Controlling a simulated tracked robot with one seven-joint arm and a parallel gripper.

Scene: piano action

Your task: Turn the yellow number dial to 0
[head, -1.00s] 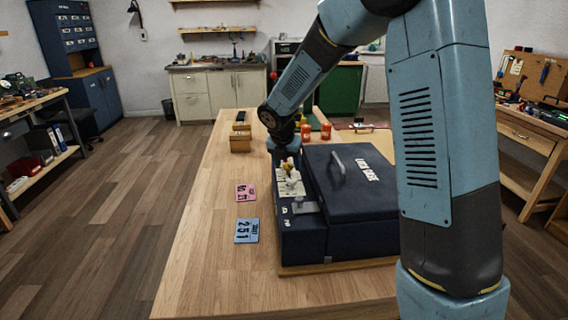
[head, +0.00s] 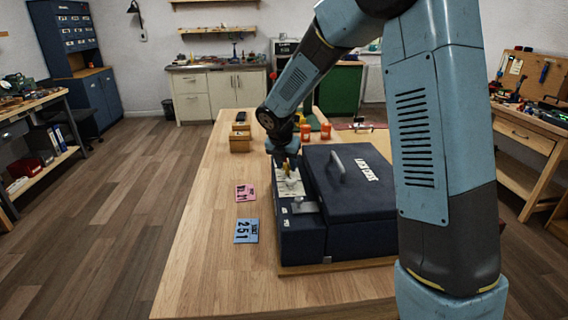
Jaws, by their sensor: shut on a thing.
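The dark navy case (head: 348,215), with white lettering on its lid, sits on the wooden bench. A pale metal plate (head: 290,187) lies on the narrow left part of the case. The yellow number dial (head: 286,165) is a small yellow spot at the far end of this plate, mostly hidden by my gripper. My gripper (head: 285,158) points down there and is shut on the dial. Its fingers are small and partly hidden, and the dial's digits cannot be read. A blue card (head: 246,231) reading 251 and a pink card (head: 245,192) lie left of the case.
A wooden block (head: 240,143) stands at the back left of the bench (head: 210,275). Orange containers (head: 325,131) stand behind the case. The case's lid handle (head: 337,167) rises to the right of my gripper. The bench's front left is clear.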

